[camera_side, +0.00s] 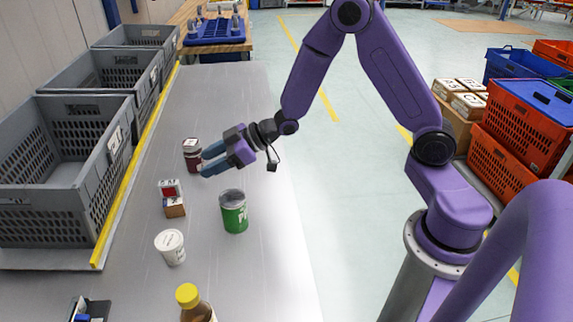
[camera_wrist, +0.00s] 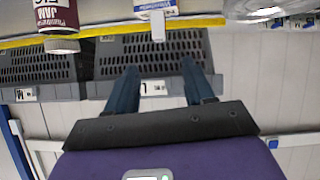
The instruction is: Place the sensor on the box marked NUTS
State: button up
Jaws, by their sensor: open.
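My gripper (camera_side: 205,162) is above the grey table beside the dark red jam jar (camera_side: 192,155). Its blue fingers are apart, and in the wrist view (camera_wrist: 160,68) nothing is between them. A small white and red item (camera_side: 170,188) sits by a brown block with a white top (camera_side: 174,208), lower left of the gripper; I cannot tell if they are stacked. A small black and blue device (camera_side: 91,308) is at the bottom left edge, partly cut off. I cannot tell for certain which thing is the sensor, and no NUTS marking is readable.
A green can (camera_side: 234,215), a white tub (camera_side: 170,248) and a yellow-capped bottle (camera_side: 188,296) stand on the table. Grey crates (camera_side: 118,120) line the left beyond a yellow strip (camera_side: 130,178). A blue rack (camera_side: 215,32) is at the far end. The table's right side is clear.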

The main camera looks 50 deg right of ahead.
jog(key=s+a+r+g+h, duration=0.1)
jog(key=s+r+g+h, duration=0.1)
jog(key=s, duration=0.5)
jog(key=s+a+r+g+h, duration=0.1)
jog(key=s+r+g+h, duration=0.1)
jog(key=s, duration=0.6)
jog(key=s+d+r+n+g+h, duration=0.1)
jog(key=s+d, duration=0.3)
jog(key=s, duration=0.6)
jog(key=s+d+r+n+g+h, duration=0.1)
jog(key=s+d+g+h, duration=0.2)
jog(key=s, duration=0.7)
jog(key=shift+d+r+n+g, duration=0.15)
jog(key=shift+d+n+g, duration=0.2)
jog(key=shift+d, duration=0.65)
